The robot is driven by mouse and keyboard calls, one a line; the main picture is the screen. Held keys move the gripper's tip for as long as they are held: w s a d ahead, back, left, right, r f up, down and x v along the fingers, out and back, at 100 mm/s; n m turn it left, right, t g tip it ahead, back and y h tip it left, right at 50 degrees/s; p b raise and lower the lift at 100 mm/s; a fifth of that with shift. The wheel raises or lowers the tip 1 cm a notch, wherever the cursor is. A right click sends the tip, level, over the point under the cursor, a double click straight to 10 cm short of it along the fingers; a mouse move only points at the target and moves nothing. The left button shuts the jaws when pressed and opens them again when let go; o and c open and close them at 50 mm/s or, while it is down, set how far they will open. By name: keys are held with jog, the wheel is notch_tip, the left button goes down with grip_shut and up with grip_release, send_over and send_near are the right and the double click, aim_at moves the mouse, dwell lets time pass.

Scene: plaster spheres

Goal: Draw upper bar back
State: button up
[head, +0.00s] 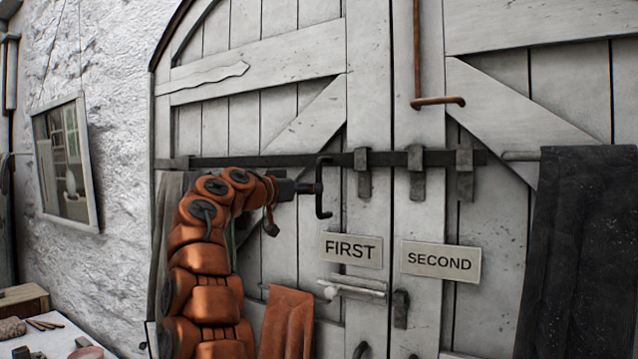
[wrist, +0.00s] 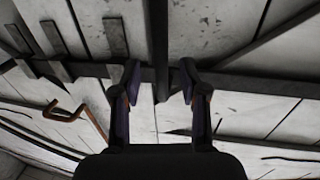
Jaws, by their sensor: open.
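The upper bar (head: 270,161) is a long dark flat bar lying across the pale wooden double doors. It passes through several dark brackets (head: 415,172) and spans the seam between the leaves. A dark bent handle (head: 323,205) hangs from it left of the brackets. My gripper (head: 314,188) is at this handle, coming from the left. In the wrist view my gripper (wrist: 160,92) is open, and the dark handle (wrist: 158,45) runs down between its fingers. I cannot tell whether either finger touches it. The bar (wrist: 240,80) also crosses behind the fingers.
A FIRST sign (head: 351,250) and a SECOND sign (head: 440,261) are on the doors. A smaller pale bolt (head: 352,287) sits below. A rusty rod with a bent end (head: 438,102) hangs above. Dark cloth (head: 578,250) hangs at right, brown cloth (head: 285,325) below my gripper.

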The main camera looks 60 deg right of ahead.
aim_at(318, 208)
jog(key=d+p, duration=0.1)
jog(key=d, duration=0.2)
jog(key=shift+s+d+r+p, duration=0.15)
jog(key=shift+s+p, duration=0.05)
jog(key=shift+p, duration=0.15)
jog(key=shift+s+d, duration=0.1)
jog(key=shift+d, duration=0.4)
jog(key=shift+c, duration=0.3)
grip_shut()
